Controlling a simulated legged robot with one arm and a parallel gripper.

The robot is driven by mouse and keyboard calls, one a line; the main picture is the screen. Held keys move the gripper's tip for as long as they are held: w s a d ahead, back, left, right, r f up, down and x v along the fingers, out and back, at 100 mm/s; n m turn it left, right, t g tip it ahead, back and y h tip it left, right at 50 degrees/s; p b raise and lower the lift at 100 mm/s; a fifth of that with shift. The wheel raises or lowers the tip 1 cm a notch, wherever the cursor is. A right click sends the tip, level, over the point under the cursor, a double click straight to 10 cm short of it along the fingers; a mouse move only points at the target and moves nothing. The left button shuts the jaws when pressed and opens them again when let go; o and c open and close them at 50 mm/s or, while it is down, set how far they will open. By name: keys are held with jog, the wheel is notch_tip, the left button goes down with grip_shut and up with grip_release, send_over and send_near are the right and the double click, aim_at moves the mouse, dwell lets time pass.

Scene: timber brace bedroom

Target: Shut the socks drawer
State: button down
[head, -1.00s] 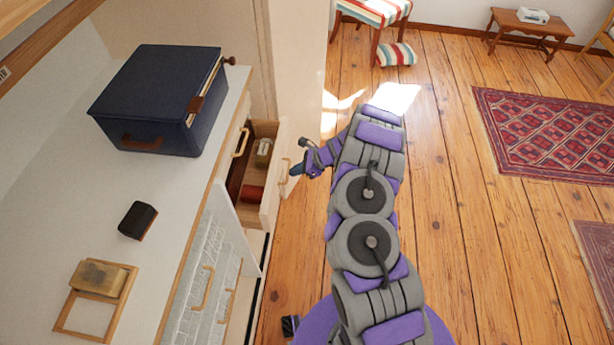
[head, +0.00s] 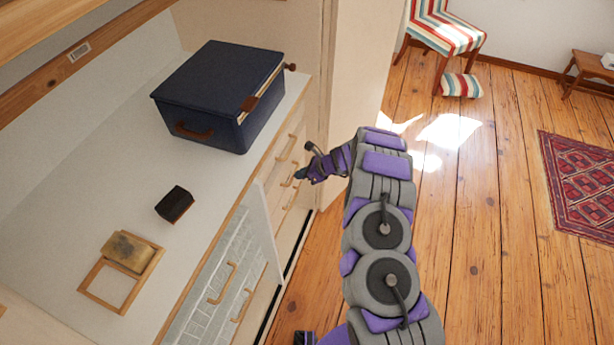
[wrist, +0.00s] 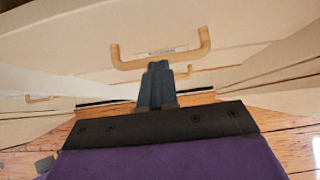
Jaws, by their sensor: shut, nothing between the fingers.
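The drawer stack (head: 283,170) is on the cabinet's right part, below the worktop, with wooden bar handles. The drawer that stood out earlier, below the top one, now looks level with its neighbours; any small gap is too fine to tell. I cannot read which drawer is for socks. My gripper (head: 300,174) is shut and empty, its tips at the drawer fronts. In the wrist view my gripper (wrist: 156,66) points at a drawer front, just below a bar handle (wrist: 160,60). I cannot tell whether the tips touch the front.
A pale cabinet door (head: 262,222) stands ajar left of the drawers. On the worktop (head: 215,195) are a dark blue box (head: 215,92), a small dark block (head: 175,204) and a wooden frame (head: 104,287).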

jog(key=shift+w+a, duration=0.1)
jog(key=shift+a, duration=0.45)
jog(key=shift+d, duration=0.1)
jog(key=d+f+p+v, duration=0.1)
jog(key=p+v, duration=0.2)
jog(key=v, duration=1)
jog(key=shift+s+d+f, duration=0.15)
jog(key=shift+s+d, duration=0.1)
jog(key=shift+d, duration=0.1)
